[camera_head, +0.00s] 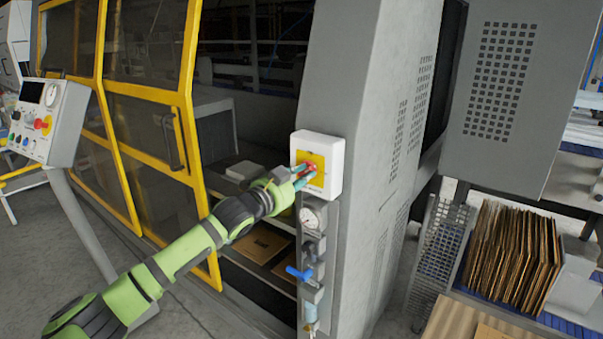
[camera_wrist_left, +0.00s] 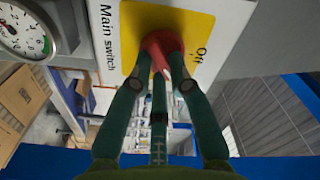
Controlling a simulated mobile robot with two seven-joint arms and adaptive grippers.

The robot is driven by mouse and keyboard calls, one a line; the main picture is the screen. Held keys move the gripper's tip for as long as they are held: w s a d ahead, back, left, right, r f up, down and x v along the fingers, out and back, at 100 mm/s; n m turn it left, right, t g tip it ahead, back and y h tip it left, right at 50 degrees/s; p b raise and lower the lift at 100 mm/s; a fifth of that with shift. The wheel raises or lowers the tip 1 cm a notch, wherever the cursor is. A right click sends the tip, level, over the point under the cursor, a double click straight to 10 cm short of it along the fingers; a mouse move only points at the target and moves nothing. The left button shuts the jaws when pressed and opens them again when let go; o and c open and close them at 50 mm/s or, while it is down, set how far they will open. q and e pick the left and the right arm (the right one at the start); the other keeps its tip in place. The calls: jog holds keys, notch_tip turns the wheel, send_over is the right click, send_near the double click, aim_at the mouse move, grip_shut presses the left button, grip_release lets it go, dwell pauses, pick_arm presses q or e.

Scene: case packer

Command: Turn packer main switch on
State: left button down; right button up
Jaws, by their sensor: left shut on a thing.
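The main switch is a white box (camera_head: 331,148) with a yellow plate (camera_head: 318,160) on the grey cabinet post. Its red knob (camera_head: 309,169) sits in the middle of the plate. My left gripper (camera_head: 303,174) reaches it from the left and is shut on the red knob. In the left wrist view the fingers (camera_wrist_left: 162,75) close on either side of the red knob (camera_wrist_left: 160,45). The knob's exact angle is mostly hidden by the fingers. My right gripper is not in view.
A pressure gauge (camera_head: 313,215) and a blue valve handle (camera_head: 299,273) are just below the switch box. A yellow-framed door (camera_head: 187,150) stands left of it. A control panel (camera_head: 45,120) is at far left. Cardboard blanks (camera_head: 510,255) stand at right.

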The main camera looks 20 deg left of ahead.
pick_arm(q)
jog(key=shift+a+f+m+p, duration=0.1)
jog(key=shift+m+p, duration=0.55)
jog(key=shift+m, duration=1.2)
jog(key=shift+f+m+p, duration=0.1)
jog(key=shift+m+p, duration=0.55)
jog(key=shift+m, duration=1.2)
jog(key=c, duration=1.1)
grip_release()
jog(key=shift+c, duration=0.2)
jog(key=v, duration=1.2)
